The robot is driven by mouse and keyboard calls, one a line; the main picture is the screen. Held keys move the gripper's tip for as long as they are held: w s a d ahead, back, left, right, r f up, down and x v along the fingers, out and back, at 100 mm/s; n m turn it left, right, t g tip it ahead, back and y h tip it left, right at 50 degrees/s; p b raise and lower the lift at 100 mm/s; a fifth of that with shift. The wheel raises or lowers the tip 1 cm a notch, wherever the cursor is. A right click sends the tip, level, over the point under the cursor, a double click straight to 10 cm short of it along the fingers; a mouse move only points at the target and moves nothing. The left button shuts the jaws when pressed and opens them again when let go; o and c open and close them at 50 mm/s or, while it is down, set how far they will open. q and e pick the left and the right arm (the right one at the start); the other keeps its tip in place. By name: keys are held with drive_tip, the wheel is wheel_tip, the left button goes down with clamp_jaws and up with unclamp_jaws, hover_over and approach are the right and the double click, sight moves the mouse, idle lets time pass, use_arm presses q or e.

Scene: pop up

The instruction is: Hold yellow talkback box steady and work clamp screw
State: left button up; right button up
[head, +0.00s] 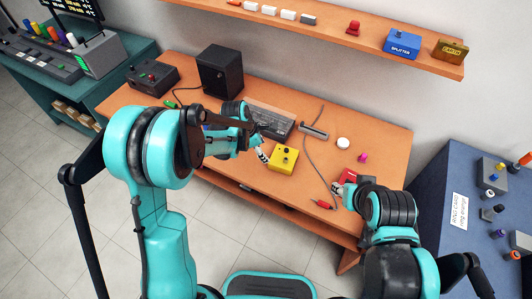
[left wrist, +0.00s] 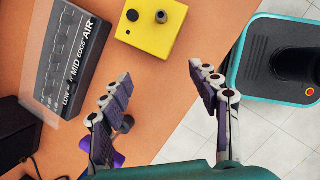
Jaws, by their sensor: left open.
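The yellow talkback box (head: 283,160) lies on the orange workbench, with a black knob and a grey knob on top. In the left wrist view the yellow box (left wrist: 150,28) is beyond my fingertips, apart from them. My left gripper (head: 263,153) is beside the box's left side in the head view; the left wrist view shows its two fingers (left wrist: 163,88) spread with nothing between them. My right arm ends at a red object (head: 349,176) on the bench's right side; its fingers are mostly hidden. I cannot clearly make out the clamp screw.
A grey mixer box (left wrist: 68,55) marked AIR lies left of the yellow box. A purple piece (left wrist: 104,158) shows beside my left finger. A cable with a red plug (head: 324,204), a white round thing (head: 343,143) and a magenta knob (head: 363,157) lie to the right. A black speaker (head: 220,70) stands behind.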

use_arm(q)
drive_tip(key=n, duration=0.2)
hover_over(272, 162)
drive_tip(key=s+a, duration=0.1)
drive_tip(key=a, duration=0.1)
wheel_tip(272, 162, down, 4)
drive_tip(key=shift+g, duration=0.3)
drive_tip(key=x, duration=0.7)
drive_tip(key=shift+d+f, duration=0.1)
drive_tip(key=shift+f, duration=0.25)
clamp_jaws()
drive_tip(key=c, duration=0.9)
unclamp_jaws()
